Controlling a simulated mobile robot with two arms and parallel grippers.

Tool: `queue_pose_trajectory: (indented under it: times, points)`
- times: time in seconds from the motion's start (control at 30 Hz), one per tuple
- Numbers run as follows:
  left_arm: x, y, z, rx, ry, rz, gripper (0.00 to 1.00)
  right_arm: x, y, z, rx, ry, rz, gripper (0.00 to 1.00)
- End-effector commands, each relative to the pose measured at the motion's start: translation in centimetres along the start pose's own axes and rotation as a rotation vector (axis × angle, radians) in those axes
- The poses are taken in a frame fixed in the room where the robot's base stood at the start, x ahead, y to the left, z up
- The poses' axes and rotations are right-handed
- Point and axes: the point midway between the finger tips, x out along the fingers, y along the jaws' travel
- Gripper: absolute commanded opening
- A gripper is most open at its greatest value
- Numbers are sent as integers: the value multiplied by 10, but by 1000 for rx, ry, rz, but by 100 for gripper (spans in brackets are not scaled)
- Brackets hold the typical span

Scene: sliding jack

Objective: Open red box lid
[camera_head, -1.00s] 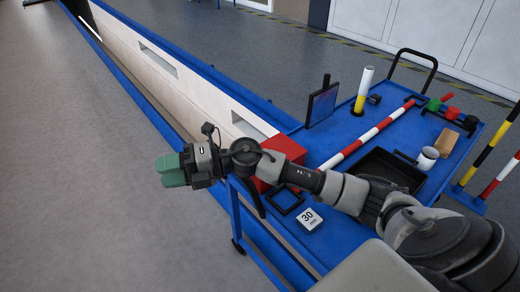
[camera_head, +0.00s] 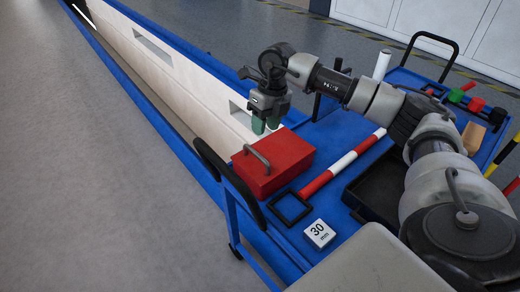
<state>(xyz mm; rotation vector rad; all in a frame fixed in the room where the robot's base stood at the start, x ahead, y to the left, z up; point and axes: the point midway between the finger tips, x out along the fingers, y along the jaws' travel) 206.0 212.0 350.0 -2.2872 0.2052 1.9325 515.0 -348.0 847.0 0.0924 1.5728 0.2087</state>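A red box (camera_head: 273,166) with a closed lid and a dark handle (camera_head: 257,154) on top stands at the near left of the blue cart (camera_head: 345,232). My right gripper (camera_head: 265,126) hangs above the far edge of the box, its green fingertips pointing down. A small gap seems to show between the fingertips, with nothing between them. It appears apart from the handle, though the exact height is hard to tell. My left gripper is out of view.
A red-and-white striped bar (camera_head: 343,163), a black square frame (camera_head: 290,208), a white "30 mm" block (camera_head: 319,233) and a black tray (camera_head: 376,193) lie near the box. A white cylinder (camera_head: 382,66) stands farther back. The cart has a black push handle (camera_head: 228,178) at left.

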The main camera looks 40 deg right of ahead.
Motion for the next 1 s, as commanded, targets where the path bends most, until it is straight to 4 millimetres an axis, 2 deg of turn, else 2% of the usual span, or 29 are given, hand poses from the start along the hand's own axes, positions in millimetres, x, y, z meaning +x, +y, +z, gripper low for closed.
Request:
queue_pose_trajectory:
  times: [0.2,0.4,0.6,0.87,1.0]
  points:
    - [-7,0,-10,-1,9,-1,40,45,1,-1,-2,4,3,40]
    - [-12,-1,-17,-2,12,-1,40,75,1,0,-2,2,4,40]
    - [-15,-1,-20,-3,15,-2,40,86,1,0,-2,0,3,40]
    - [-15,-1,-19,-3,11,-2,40,87,2,0,-3,-1,4,40]
    - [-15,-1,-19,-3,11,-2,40,87,2,0,-3,-1,4,18]
